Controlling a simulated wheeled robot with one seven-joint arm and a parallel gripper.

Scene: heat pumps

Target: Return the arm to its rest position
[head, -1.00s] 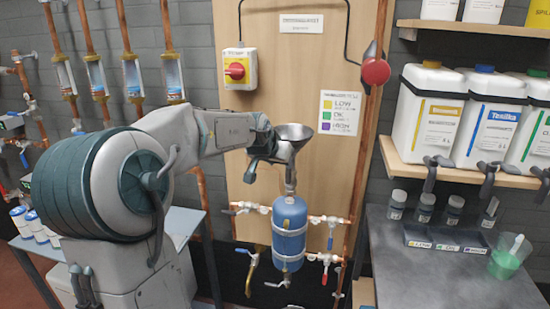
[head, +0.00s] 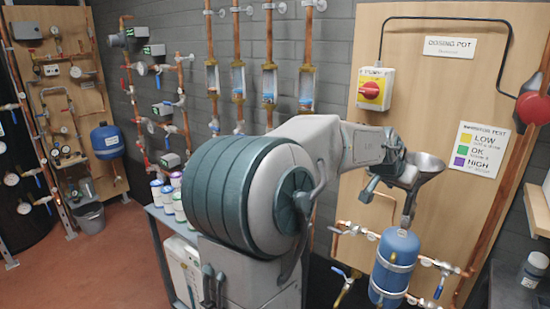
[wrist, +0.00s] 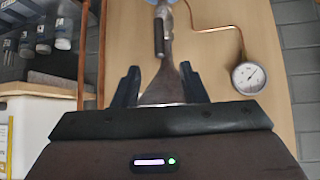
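My arm (head: 300,160) reaches to the right in the head view, bent, with its end at the metal funnel (head: 428,163) on top of the blue dosing pot (head: 396,262). My gripper (wrist: 160,85) shows in the wrist view with its two dark fingers spread apart. The grey metal of the funnel (wrist: 165,90) shows between and beyond the fingers. I cannot tell whether they touch it. In the head view the fingertips are small and partly hidden by the wrist.
A wooden board (head: 460,90) with a red and yellow switch (head: 374,90) stands behind the pot. Copper pipes line the grey wall. A small table (head: 165,222) with several cans is beside my arm. Red floor (head: 100,250) is clear at the left.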

